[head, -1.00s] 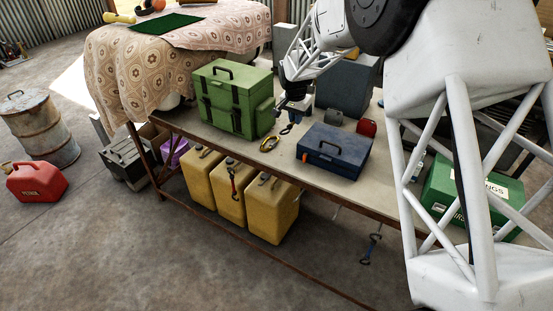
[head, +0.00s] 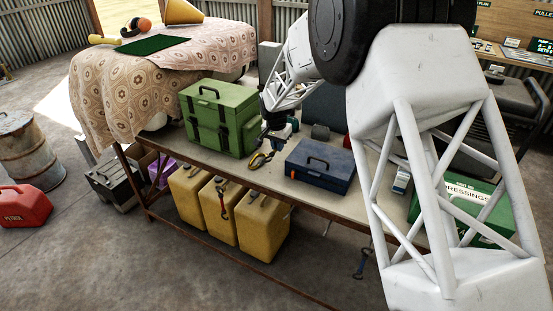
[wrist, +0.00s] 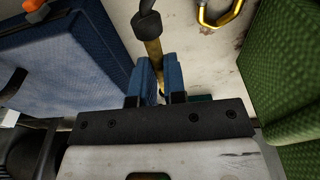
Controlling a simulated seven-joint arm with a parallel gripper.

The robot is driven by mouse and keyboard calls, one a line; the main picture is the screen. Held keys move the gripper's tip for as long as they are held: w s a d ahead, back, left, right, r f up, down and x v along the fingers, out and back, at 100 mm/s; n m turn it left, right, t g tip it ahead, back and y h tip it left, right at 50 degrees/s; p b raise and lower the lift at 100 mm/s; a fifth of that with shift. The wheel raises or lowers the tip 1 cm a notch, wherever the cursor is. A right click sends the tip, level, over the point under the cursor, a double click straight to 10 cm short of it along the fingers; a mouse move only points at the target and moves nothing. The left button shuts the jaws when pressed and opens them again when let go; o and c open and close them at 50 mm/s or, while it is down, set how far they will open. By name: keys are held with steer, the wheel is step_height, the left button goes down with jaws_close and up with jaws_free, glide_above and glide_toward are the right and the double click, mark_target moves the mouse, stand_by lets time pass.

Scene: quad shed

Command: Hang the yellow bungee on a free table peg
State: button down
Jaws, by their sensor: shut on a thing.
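My gripper (head: 277,134) is low over the table, between the green case and the blue toolbox. In the wrist view its blue fingers (wrist: 158,82) are shut on the yellow bungee (wrist: 154,52), which has a dark end piece. In the head view the bungee is too small and hidden to make out clearly. The table (head: 310,192) has pegs along its front edge. A red bungee (head: 222,203) and a blue bungee (head: 363,262) hang there. A small pale peg (head: 327,228) between them looks bare.
A yellow carabiner (head: 257,160) lies on the table just left of my gripper. The green case (head: 212,130) is left and the blue toolbox (head: 318,172) right, both close. Yellow jerry cans (head: 262,232) stand under the table; a green dressings box (head: 455,200) is farther right.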

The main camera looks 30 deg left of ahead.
mark_target(278, 162)
steer(key=shift+f, duration=0.45)
steer(key=shift+f, duration=2.3)
steer(key=shift+f, duration=0.3)
steer(key=c, duration=1.2)
jaws_free()
steer(key=shift+s+d+r, duration=0.1)
steer(key=shift+s+r, duration=0.1)
steer(key=shift+r, duration=1.8)
steer(key=shift+s+d+r, duration=0.1)
steer(key=shift+s+r, duration=0.1)
steer(key=shift+r, duration=1.8)
